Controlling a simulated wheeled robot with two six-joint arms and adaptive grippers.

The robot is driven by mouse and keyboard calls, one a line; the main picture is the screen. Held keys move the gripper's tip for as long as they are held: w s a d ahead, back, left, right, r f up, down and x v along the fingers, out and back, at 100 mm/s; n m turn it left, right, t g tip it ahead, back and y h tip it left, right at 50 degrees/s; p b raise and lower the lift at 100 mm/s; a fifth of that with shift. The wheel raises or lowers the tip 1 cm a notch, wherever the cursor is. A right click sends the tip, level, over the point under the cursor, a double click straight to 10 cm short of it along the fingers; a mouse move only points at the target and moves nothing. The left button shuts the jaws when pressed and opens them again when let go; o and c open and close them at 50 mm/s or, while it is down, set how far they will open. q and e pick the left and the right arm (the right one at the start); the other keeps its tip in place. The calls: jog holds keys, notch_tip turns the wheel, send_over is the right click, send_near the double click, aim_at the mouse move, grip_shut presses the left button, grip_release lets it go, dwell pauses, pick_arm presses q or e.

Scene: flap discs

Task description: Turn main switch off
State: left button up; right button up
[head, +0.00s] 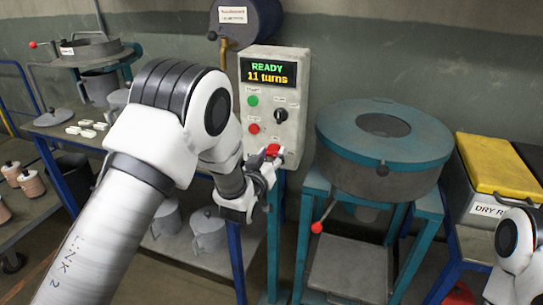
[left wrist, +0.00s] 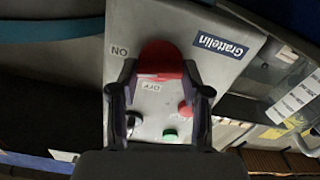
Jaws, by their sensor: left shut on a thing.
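The grey control box (head: 272,100) has a lit display reading "READY 11 turns". The red main switch handle (head: 272,151) is low on the box's front, partly hidden by my left gripper (head: 262,172). In the left wrist view, the red handle (left wrist: 161,56) sits between the two dark fingers of my left gripper (left wrist: 160,72), which is shut on it. The ON label (left wrist: 120,50) is beside the handle and the OFF label (left wrist: 151,87) is below it in that picture. I cannot tell which label the handle points to. My right gripper is out of view.
A green button (head: 253,100), red button (head: 253,128) and black knob (head: 280,115) sit above the switch. A round teal-topped machine (head: 385,150) stands close to the right. A rack with pots (head: 210,230) lies below my left arm.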

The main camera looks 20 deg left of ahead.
pick_arm(q)
jog(key=n, duration=0.4)
jog(key=shift+a+n, duration=0.1)
jog(key=shift+n, duration=0.2)
jog(key=n, duration=0.3)
jog(key=shift+n, duration=0.3)
jog(key=n, duration=0.3)
jog(key=shift+a+n+b, duration=0.1)
jog(key=shift+n+b, duration=0.2)
jog(key=shift+n, duration=1.7)
jog(key=o, duration=1.2)
jog(key=shift+c, duration=0.2)
jog(key=shift+w+f, duration=0.15)
